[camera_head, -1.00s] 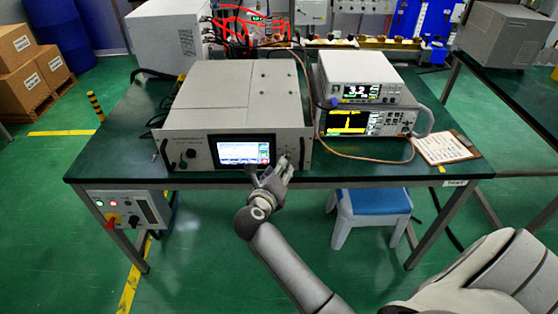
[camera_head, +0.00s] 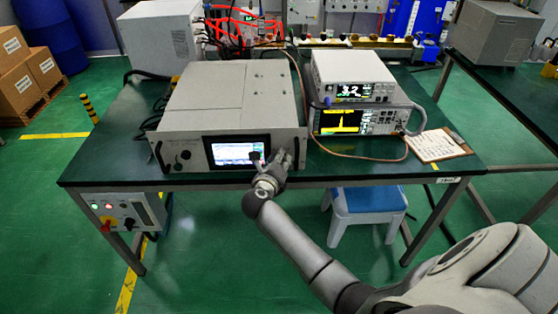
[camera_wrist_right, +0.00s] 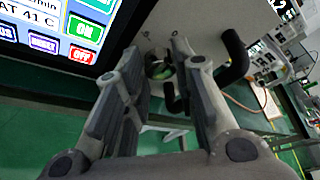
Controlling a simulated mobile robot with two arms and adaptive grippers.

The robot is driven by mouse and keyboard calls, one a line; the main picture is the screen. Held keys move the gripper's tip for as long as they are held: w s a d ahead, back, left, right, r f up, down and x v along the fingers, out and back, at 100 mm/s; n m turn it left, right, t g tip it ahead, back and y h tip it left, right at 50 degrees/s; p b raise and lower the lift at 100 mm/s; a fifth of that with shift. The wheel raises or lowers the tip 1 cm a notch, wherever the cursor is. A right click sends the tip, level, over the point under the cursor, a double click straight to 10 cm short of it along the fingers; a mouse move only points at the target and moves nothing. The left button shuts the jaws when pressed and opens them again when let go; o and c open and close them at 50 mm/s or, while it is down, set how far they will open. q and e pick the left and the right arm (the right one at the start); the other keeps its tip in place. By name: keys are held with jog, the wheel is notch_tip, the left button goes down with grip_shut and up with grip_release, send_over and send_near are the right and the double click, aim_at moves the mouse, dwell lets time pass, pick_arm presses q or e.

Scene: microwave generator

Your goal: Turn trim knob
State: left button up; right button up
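The generator is a grey box (camera_head: 232,98) on the green table, with a lit touchscreen (camera_head: 236,152) on its front panel. In the right wrist view a small dark round knob with a greenish sheen (camera_wrist_right: 160,70) is on the panel, right of the screen (camera_wrist_right: 60,22). My right gripper (camera_head: 270,160) is at the right part of the panel and hides the knob in the head view. In the right wrist view its two fingers (camera_wrist_right: 157,55) are apart, one on each side of the knob. Contact cannot be told. My left gripper is not in view.
A black panel handle (camera_wrist_right: 235,55) stands close to the right of the fingers. Another dark knob (camera_head: 185,155) is at the panel's left. Stacked instruments (camera_head: 352,75) and a clipboard (camera_head: 437,145) are to the right. A blue-topped stool (camera_head: 368,198) is below the table.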

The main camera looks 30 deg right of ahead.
jog(key=shift+c, duration=1.4)
jog(key=shift+a+f+n+t+h+b, duration=0.1)
jog(key=shift+f+n+t+h+b, duration=0.35)
jog(key=shift+n, duration=1.75)
jog(key=shift+f+n+t+h+b, duration=0.1)
jog(key=shift+n+t+h+b, duration=0.35)
jog(key=shift+n+h, duration=1.2)
jog(key=shift+a+f+n+t+h+b, duration=0.15)
jog(key=shift+n+t+b, duration=0.3)
jog(key=shift+n, duration=2.3)
jog(key=shift+d, duration=0.1)
jog(key=o, duration=0.7)
